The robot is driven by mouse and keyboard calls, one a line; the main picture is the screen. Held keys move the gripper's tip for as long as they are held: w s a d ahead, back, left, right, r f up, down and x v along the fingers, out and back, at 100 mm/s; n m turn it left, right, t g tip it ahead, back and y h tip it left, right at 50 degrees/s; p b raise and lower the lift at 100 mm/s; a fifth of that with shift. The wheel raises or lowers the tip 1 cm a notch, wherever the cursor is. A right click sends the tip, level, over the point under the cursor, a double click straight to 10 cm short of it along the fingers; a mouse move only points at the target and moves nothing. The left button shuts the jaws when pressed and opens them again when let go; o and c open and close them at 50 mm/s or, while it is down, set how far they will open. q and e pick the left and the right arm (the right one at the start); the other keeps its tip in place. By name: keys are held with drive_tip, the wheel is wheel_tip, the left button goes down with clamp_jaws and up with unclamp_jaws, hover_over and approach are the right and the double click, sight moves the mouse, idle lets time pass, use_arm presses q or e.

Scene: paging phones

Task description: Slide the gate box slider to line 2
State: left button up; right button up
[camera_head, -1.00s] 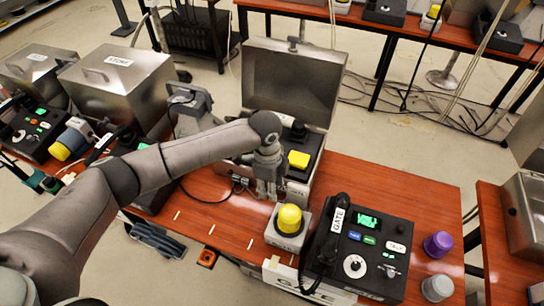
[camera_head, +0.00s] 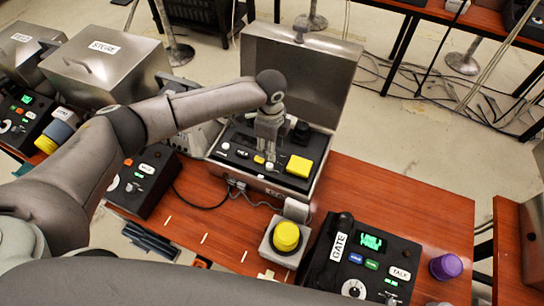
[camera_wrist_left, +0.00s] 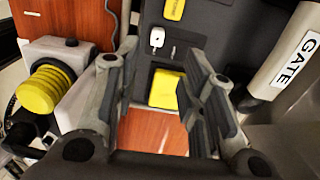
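The open metal box (camera_head: 210,152) stands behind the phones, with a dark panel inside. The panel carries a row of small white knobs (camera_head: 225,146), a small yellow cap (camera_head: 259,159), a large yellow button (camera_head: 299,166) and a black knob (camera_head: 300,131). I cannot tell which small part is the slider. My left gripper (camera_head: 268,152) points down over the panel, close to the yellow cap. In the left wrist view its fingers (camera_wrist_left: 160,95) are apart, with a yellow block (camera_wrist_left: 166,88) and a white knob (camera_wrist_left: 157,38) beyond them. My right gripper is not in view.
A yellow-topped beacon (camera_head: 286,237) and the GATE phone (camera_head: 390,248) with its handset (camera_head: 332,252) stand in front of the box. A purple cup (camera_head: 446,266) stands at the right. A closed STORE box (camera_head: 110,68) is at the left. Bare wood (camera_head: 400,195) lies behind the phone.

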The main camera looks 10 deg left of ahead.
sight(270, 165)
use_arm(q)
drive_tip(key=f, duration=0.6)
drive_tip(key=f+p, duration=0.1)
drive_tip(key=f, duration=0.2)
drive_tip(key=shift+s, duration=0.35)
drive_tip(key=shift+w, duration=0.1)
clamp_jaws()
